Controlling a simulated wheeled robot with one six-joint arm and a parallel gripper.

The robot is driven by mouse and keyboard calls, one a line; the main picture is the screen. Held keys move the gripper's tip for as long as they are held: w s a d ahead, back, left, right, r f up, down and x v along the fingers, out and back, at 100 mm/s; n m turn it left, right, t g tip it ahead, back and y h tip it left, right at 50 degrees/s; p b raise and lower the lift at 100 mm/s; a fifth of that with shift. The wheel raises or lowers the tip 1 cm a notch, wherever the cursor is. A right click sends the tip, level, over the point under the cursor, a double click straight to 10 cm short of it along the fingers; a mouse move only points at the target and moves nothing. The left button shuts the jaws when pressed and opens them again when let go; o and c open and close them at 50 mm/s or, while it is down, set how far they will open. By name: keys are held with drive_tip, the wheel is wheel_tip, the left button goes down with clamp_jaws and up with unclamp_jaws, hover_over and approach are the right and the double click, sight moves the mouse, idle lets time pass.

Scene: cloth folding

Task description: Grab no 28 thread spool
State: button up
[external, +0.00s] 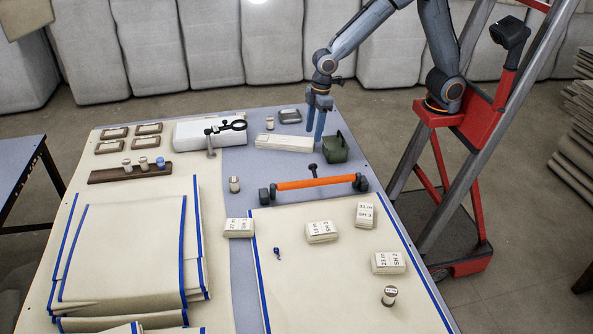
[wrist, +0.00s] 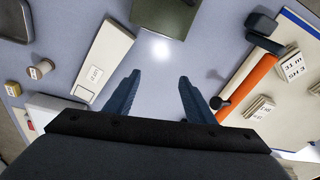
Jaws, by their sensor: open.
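Several small thread spools stand on the table. One (external: 270,123) is at the back near the white box, one (external: 235,184) is mid-table, and one (external: 389,295) is on the cream cloth at front right. Others, including a blue one (external: 160,162), sit on a brown rack. Their numbers are too small to read, so I cannot tell which is no 28. My gripper (external: 315,132) is open and empty above the table's back right, fingers pointing down. In the wrist view, my gripper (wrist: 160,78) is over bare table, with a spool (wrist: 41,69) off to the left.
A long white box (external: 283,143) and a green container (external: 336,147) flank my gripper. An orange-handled bar (external: 315,183) lies in front. Labelled stacks (external: 321,231) lie on the cream cloth (external: 330,285).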

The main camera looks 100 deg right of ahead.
sight(235, 178)
drive_tip(key=w+a+f+n+t+b, duration=0.1)
drive_tip(key=w+a+b, duration=0.15)
drive_tip(key=w, duration=0.65)
drive_tip(key=w+a+f+n+y+b, duration=0.15)
drive_tip(key=w+a, duration=0.25)
drive_tip(key=w, duration=0.6)
drive_tip(key=w+a+f+n+t+b, duration=0.1)
drive_tip(key=w+a+f+b, duration=0.15)
drive_tip(key=w, duration=0.65)
drive_tip(key=shift+w+a+p+x, duration=0.1)
drive_tip(key=shift+w+p+x, duration=0.05)
drive_tip(key=shift+x, duration=1.6)
drive_tip(key=shift+w+a+p+x, duration=0.1)
drive_tip(key=shift+w+p+x, duration=0.05)
drive_tip(key=shift+x, duration=1.6)
drive_tip(key=shift+r, duration=0.15)
drive_tip(key=c, duration=1.1)
